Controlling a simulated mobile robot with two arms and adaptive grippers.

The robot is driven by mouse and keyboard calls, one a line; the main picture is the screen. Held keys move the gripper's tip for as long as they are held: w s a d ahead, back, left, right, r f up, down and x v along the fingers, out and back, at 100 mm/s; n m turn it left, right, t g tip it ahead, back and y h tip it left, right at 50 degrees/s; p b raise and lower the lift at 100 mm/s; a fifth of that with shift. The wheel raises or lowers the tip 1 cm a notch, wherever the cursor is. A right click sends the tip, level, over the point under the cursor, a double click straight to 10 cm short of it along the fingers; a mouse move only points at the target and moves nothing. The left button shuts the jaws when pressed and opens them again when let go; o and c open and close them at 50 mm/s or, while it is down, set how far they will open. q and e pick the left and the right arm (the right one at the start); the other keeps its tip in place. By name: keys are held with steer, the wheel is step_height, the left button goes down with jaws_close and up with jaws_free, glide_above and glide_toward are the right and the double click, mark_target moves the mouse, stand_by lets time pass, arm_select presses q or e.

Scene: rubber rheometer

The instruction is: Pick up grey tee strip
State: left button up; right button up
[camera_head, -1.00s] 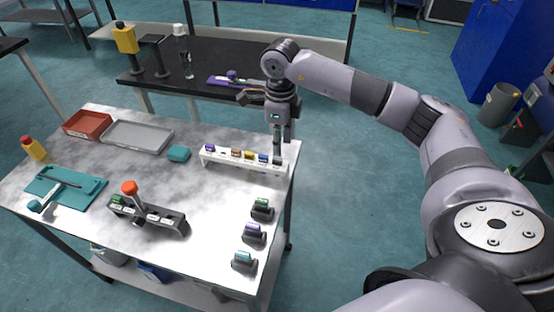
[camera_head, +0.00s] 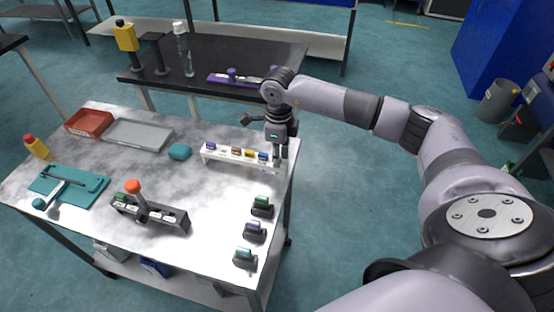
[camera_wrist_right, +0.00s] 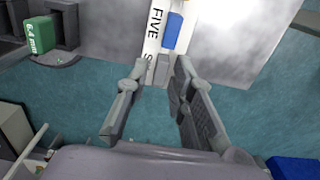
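A white rack (camera_head: 222,160) with several coloured strips stands near the right edge of the marble-topped table. The grey tee strip (camera_wrist_right: 163,69) shows in the wrist view at the rack's end, beside the blue strip (camera_wrist_right: 172,30) and past the word FIVE. My right gripper (camera_wrist_right: 158,77) is open, with its two fingers apart on either side of the grey strip; I cannot tell if either touches it. In the head view the right gripper (camera_head: 281,157) points down over the rack's right end, and its fingers mostly hide the grey strip. My left gripper is not in view.
Three small holders with coloured pieces, one of them green (camera_head: 262,205), stand along the table's right edge. A dark block (camera_head: 150,213) with an orange-topped tool, a teal mat (camera_head: 92,188), a grey tray (camera_head: 138,136) and a red tray (camera_head: 88,124) stand further left.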

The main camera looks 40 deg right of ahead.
jaws_close()
steer(key=shift+r, duration=0.15)
steer(key=shift+r, duration=0.65)
step_height(320, 180, up, 18)
steer(key=b, duration=0.1)
steer(key=shift+r+b, duration=0.25)
steer(key=shift+b, duration=0.15)
